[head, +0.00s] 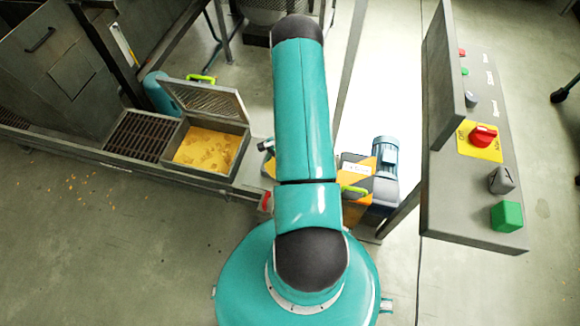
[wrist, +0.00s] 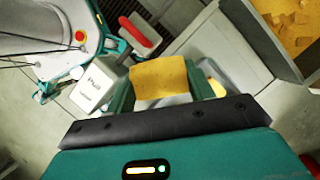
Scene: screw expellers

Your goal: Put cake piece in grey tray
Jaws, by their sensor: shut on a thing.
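My gripper (wrist: 163,88) shows in the wrist view, its teal fingers shut on a flat yellow cake piece (wrist: 158,76). The cake piece sticks out beyond the fingers. A light grey tray (wrist: 211,69) shows partly behind the right finger, with something yellow in it; most of it is hidden by the gripper. I cannot tell the height of the cake piece above it. In the head view my own arm hides the gripper, the cake piece and the tray.
An open metal box (head: 246,140) with yellow cake pieces stands at left in the head view, its mesh lid (head: 207,98) raised. It also shows in the wrist view (wrist: 256,42). A control panel (head: 478,150) with a red switch stands at right. A blue motor (head: 385,157) sits behind my arm.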

